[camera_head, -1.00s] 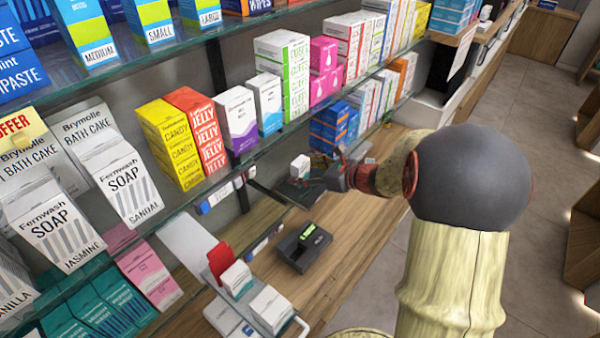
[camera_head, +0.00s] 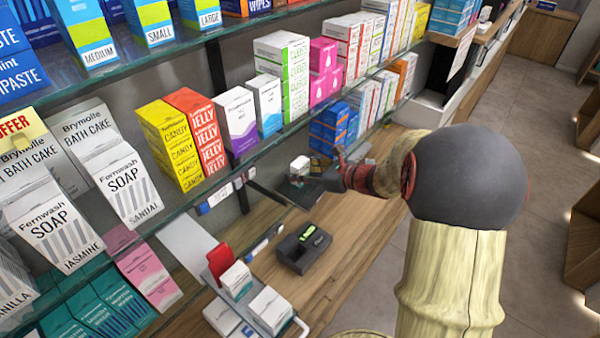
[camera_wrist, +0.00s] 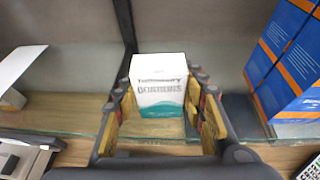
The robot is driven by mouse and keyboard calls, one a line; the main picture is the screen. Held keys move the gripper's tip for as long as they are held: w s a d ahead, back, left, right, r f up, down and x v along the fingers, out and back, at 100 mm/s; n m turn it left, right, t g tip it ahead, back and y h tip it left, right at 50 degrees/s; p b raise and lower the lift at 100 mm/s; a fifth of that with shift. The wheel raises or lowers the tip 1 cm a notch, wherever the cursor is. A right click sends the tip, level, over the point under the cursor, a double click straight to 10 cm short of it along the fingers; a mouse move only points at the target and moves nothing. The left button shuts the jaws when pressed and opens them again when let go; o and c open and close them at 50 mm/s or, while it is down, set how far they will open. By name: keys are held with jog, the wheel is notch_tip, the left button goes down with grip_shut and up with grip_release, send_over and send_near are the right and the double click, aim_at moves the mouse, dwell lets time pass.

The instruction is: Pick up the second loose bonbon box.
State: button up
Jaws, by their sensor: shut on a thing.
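A white bonbon box (camera_wrist: 160,88) with a teal lower band stands upright between the two fingers of my gripper (camera_wrist: 162,100) in the wrist view. My gripper is shut on this box, with one finger along each side. In the head view, a small white box (camera_head: 300,164) shows just left of my gripper (camera_head: 318,174), over the far part of the counter. My wrist hides part of that area. I cannot tell whether the box touches the surface beneath it.
Blue boxes (camera_head: 333,125) stand behind my gripper, and blue-and-orange ones (camera_wrist: 285,60) rise close on the right in the wrist view. A glass shelf (camera_head: 275,135) runs above the counter. A dark device (camera_head: 303,247) sits nearer on the wooden counter (camera_head: 350,245).

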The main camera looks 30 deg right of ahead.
jog(key=shift+c, duration=1.1)
